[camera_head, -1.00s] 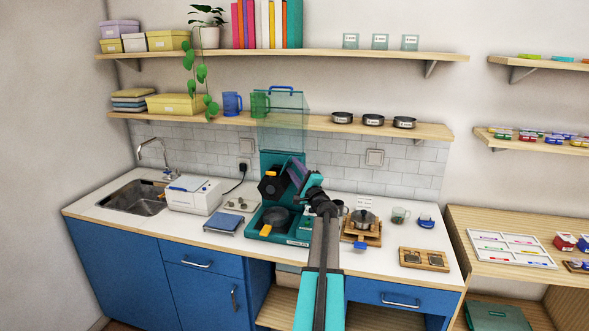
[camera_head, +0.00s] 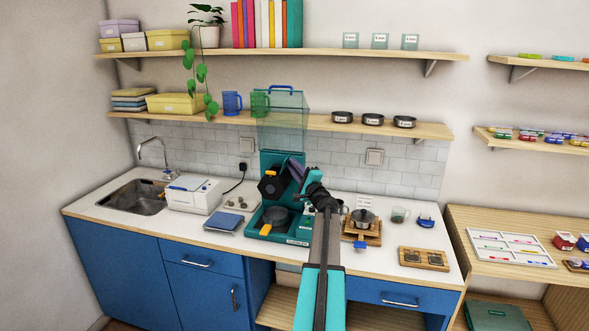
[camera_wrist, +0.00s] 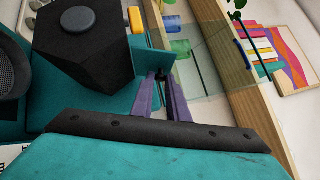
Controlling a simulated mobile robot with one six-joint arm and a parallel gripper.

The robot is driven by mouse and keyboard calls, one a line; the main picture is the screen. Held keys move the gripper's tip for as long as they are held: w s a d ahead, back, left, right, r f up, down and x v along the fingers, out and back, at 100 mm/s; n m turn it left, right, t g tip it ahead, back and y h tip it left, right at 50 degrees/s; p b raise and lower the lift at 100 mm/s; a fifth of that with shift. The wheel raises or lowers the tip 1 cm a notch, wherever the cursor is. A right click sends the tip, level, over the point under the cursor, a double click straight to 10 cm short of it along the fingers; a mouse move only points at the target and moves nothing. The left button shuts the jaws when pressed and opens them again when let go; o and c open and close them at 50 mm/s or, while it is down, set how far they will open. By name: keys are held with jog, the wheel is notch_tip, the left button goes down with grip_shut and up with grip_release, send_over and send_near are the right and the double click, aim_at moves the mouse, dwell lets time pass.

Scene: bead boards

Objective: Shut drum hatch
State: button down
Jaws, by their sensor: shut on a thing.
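The teal drum machine (camera_head: 299,232) stands on the worktop with its clear hood (camera_head: 282,130) raised. Its black faceted drum (camera_head: 268,187) faces left of my gripper, with an orange tab (camera_head: 271,173) at its upper edge. In the wrist view the drum (camera_wrist: 80,45) is at upper left, with the orange tab (camera_wrist: 135,20) beside it. My gripper (camera_head: 290,163) is at the drum's right. Its purple fingers (camera_wrist: 161,77) are closed together on a small dark part at the edge of a teal panel (camera_wrist: 152,60). I cannot tell whether that part belongs to the hatch.
A dark pan (camera_head: 277,216) sits low in the machine. The blue scale (camera_head: 224,222) is to its left. A wooden stand with a pot (camera_head: 364,217) is close on the right. The shelf (camera_head: 330,124) runs above, behind the raised hood.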

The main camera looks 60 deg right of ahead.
jog(key=shift+w+a+r+n+g+y+p, duration=0.15)
jog(key=shift+w+r+n+g+y+p, duration=0.35)
jog(key=shift+n+g+p, duration=0.4)
jog(key=shift+w+a+r+n+g+y+p, duration=0.2)
jog(key=shift+w+r+n+g+y+p, duration=0.15)
jog(key=shift+w+r+n+g+p, duration=0.5)
jog(key=shift+w+a+r+n+g+y+p, duration=0.2)
jog(key=shift+n+g+y+p, duration=0.25)
jog(key=shift+n+g+p, duration=0.5)
jog(key=shift+w+a+r+n+g+p, duration=0.1)
jog(key=shift+w+a+n+g+p, duration=0.1)
jog(key=shift+w+n+g+p, duration=0.55)
jog(key=shift+w+a+f+n+g+h+b, duration=0.35)
jog(key=shift+w+n+g+b, duration=0.45)
jog(key=shift+g, duration=0.6)
jog(key=shift+w+a+f+n+g+h+b, duration=0.15)
jog(key=shift+w+f+n+g+b, duration=0.55)
jog(key=shift+g, duration=0.75)
jog(key=shift+w+a+f+n+g+h+b, duration=0.1)
jog(key=shift+w+a+f+n+g+b, duration=0.15)
jog(key=shift+w+n+g+b, duration=0.6)
jog(key=shift+n+g+p, duration=0.3)
jog(key=shift+g, duration=0.25)
